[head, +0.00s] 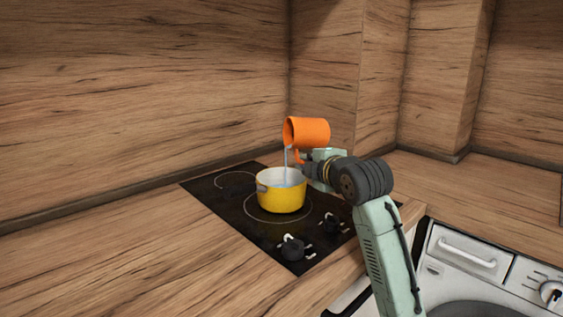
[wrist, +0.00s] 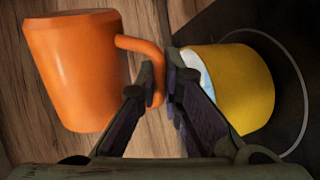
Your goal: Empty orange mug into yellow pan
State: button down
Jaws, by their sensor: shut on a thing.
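The orange mug (head: 309,131) is tipped on its side above the yellow pan (head: 282,195), with its mouth to the left. A thin pale stream runs from its mouth down into the pan. My gripper (head: 304,160) is shut on the mug's handle and holds the mug up. In the wrist view the orange mug (wrist: 78,70) is on the left, with its handle between the fingertips of my gripper (wrist: 161,88). The yellow pan (wrist: 240,88) is on the right there, with pale liquid showing inside. The mug's inside is hidden.
The pan stands on a black cooktop (head: 222,207) with ring markings and black knobs (head: 293,248) at its front. The wooden counter (head: 150,265) is clear on the left. A white washing machine (head: 475,260) is at the lower right. Wooden walls close off the back.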

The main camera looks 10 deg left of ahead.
jog(key=shift+w+d+r+n, duration=0.15)
jog(key=shift+r+n, duration=0.15)
jog(key=shift+n, duration=0.3)
dwell(0.5)
